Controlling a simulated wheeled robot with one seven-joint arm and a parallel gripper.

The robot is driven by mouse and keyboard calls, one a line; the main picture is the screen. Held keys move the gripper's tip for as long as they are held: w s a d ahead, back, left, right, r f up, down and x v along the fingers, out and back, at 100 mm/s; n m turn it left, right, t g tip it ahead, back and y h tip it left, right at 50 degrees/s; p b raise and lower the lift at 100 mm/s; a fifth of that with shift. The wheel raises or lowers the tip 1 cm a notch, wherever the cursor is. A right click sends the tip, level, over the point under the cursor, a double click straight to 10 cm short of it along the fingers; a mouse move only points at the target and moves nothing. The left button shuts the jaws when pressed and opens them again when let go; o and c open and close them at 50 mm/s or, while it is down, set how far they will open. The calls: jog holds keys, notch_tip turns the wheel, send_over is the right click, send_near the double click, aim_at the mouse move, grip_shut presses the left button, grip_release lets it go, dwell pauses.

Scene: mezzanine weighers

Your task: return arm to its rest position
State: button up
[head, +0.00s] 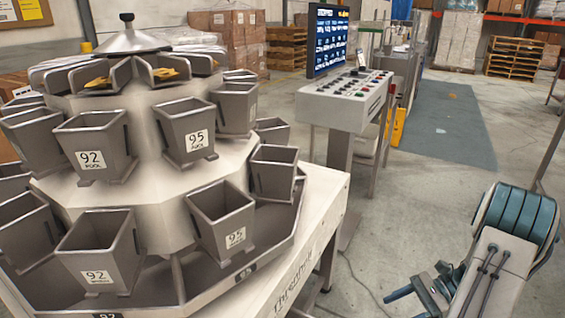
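My arm (500,250) shows at the lower right, folded, with a teal ribbed joint and a pale link with dark cables. My gripper (420,290) seems to be the dark blue part left of that link, partly cut off by the bottom edge. I cannot tell whether it is open or shut. I see nothing held in the part that shows. It is over the floor, apart from the weigher (165,140) on the left.
The weigher carries several numbered metal buckets (92,145) on a pale table (325,215). A control console (345,102) with a screen (327,40) stands behind. A grey mat (450,120) lies on open floor. Wooden pallets (512,58) and boxes (232,30) stand far back.

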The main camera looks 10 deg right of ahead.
jog(key=s+a+r+n+t+h+p, duration=0.1)
jog(key=a+r+n+h+p, duration=0.3)
jog(key=r, duration=0.8)
jog(key=s+a+r+n+t+h+p, duration=0.1)
jog(key=s+a+r+n+h+p, duration=0.3)
jog(key=r, duration=0.9)
jog(key=s+a+r+n+t+h+p, duration=0.1)
jog(key=s+a+r+n+h+p, duration=0.2)
jog(key=a+r+n+p, duration=0.6)
jog(key=shift+a+r+h+p, duration=0.5)
jog(key=shift+a+r+h, duration=0.4)
jog(key=shift+a+r, duration=0.7)
jog(key=shift+d+r, duration=0.1)
jog(key=shift+d, duration=0.1)
